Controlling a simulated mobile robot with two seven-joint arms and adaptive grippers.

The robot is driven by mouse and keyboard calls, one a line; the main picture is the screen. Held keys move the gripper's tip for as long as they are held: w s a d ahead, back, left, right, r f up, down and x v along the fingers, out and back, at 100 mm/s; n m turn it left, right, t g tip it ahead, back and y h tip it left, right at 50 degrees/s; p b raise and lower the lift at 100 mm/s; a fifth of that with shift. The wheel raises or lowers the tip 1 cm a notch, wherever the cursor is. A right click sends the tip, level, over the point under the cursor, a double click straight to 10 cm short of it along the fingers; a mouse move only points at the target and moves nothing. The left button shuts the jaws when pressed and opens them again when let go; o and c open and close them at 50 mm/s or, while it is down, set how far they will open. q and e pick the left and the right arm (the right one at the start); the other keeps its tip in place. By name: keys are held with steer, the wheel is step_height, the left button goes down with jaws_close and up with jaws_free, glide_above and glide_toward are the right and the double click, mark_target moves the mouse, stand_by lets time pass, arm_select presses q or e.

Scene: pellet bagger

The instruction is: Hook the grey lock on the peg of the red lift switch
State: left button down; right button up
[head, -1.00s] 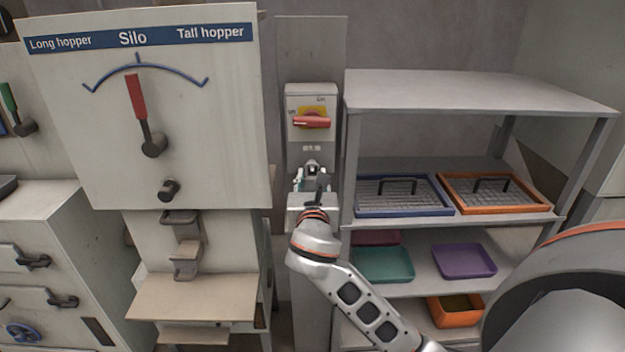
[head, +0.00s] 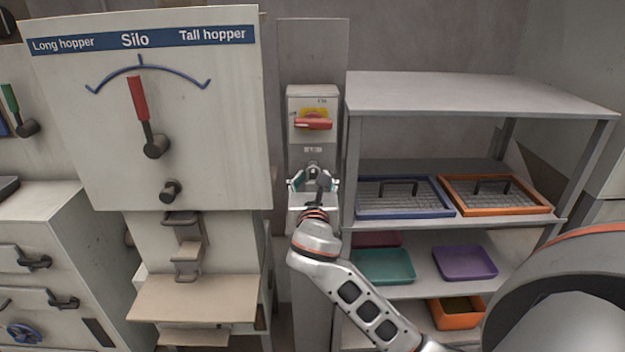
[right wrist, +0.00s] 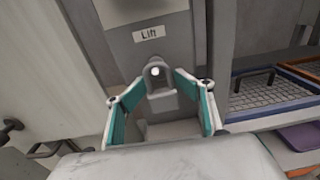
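The red lift switch (head: 313,124) is a horizontal red handle on a yellow plate, on a pale box on the narrow column. Its peg is too small to make out. The grey lock (right wrist: 158,76), with a round hole at its top, stands below the "Lift" label in the right wrist view. It shows small in the head view (head: 313,168). My right gripper (right wrist: 158,80) has its teal-padded fingers angled inward, their tips against both sides of the lock. The lock still appears at its low place at the pale holder. My left gripper is not in view.
A grey shelf unit (head: 450,92) stands close on the right, with a blue-rimmed tray (head: 362,212) and an orange-rimmed tray (head: 545,208). The large Silo panel (head: 215,120) stands close on the left. The wall above the switch is clear.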

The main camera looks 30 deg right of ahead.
steer(key=shift+w+d+f, duration=0.1)
steer(key=shift+d+f, duration=0.1)
steer(key=shift+f, duration=0.1)
steer(key=shift+a, duration=0.1)
steer(key=shift+s+a, duration=0.35)
steer(key=shift+s, duration=0.1)
steer(key=v, duration=1.1)
